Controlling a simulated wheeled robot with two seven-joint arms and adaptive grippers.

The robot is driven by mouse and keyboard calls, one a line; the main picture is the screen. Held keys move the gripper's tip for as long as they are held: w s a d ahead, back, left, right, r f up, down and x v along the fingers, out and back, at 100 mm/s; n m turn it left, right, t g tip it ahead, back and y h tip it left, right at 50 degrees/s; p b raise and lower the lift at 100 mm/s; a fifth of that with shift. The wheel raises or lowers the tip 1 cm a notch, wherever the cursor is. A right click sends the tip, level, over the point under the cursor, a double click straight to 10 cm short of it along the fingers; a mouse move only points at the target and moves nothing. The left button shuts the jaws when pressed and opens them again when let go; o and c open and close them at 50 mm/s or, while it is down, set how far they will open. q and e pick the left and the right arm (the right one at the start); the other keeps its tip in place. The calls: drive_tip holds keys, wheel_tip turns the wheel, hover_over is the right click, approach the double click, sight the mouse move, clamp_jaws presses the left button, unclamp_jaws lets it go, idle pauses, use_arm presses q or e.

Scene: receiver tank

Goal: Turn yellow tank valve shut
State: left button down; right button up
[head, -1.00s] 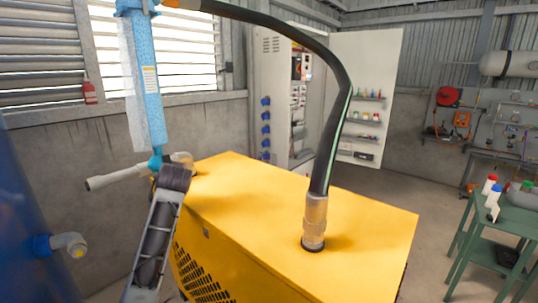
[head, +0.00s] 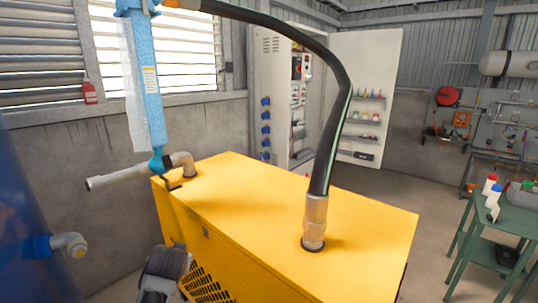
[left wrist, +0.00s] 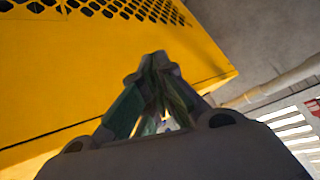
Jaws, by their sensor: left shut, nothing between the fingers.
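The yellow tank (head: 270,205) is a big box-shaped unit in the middle of the head view. A small dark lever-like part (head: 174,186) lies at its back left corner, under a blue upright cylinder (head: 150,95) and beside a grey elbow pipe (head: 183,163). I cannot tell whether this is the valve or how it is turned. Part of my left arm (head: 165,265) shows low in front of the tank. In the left wrist view my left gripper (left wrist: 158,65) is shut and empty, near the tank's yellow panel (left wrist: 60,85) with dark slots. My right gripper is not in view.
A black hose (head: 340,120) arches over the tank into a metal fitting (head: 314,222) on its top. A blue vessel (head: 30,240) with a grey elbow stands at the left. A green cart (head: 515,215) stands at the right. Floor shows between tank and cart.

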use_arm(q)
drive_tip(key=s+d+f+g+h, duration=0.15)
drive_tip(key=s+f, duration=0.25)
drive_tip(key=s, duration=0.5)
drive_tip(key=s+d+f+m+g+h, duration=0.15)
drive_tip(key=s+f, duration=0.35)
drive_tip(key=s, duration=0.5)
drive_tip(key=s+d+f+g, duration=0.2)
drive_tip(key=s+d+f, duration=0.15)
drive_tip(key=s, duration=0.55)
drive_tip(key=s+f+g, duration=0.2)
drive_tip(key=s+f, duration=0.1)
drive_tip(key=f, duration=3)
drive_tip(key=s+a+f, duration=0.2)
drive_tip(key=s+f, duration=0.8)
drive_tip(key=s, duration=0.1)
drive_tip(key=s+a+f, duration=0.2)
drive_tip(key=s+f, duration=0.8)
drive_tip(key=s, duration=0.1)
drive_tip(key=shift+s+a+f+g, duration=0.15)
drive_tip(key=shift+s+a+g, duration=0.15)
drive_tip(key=shift+g, duration=0.1)
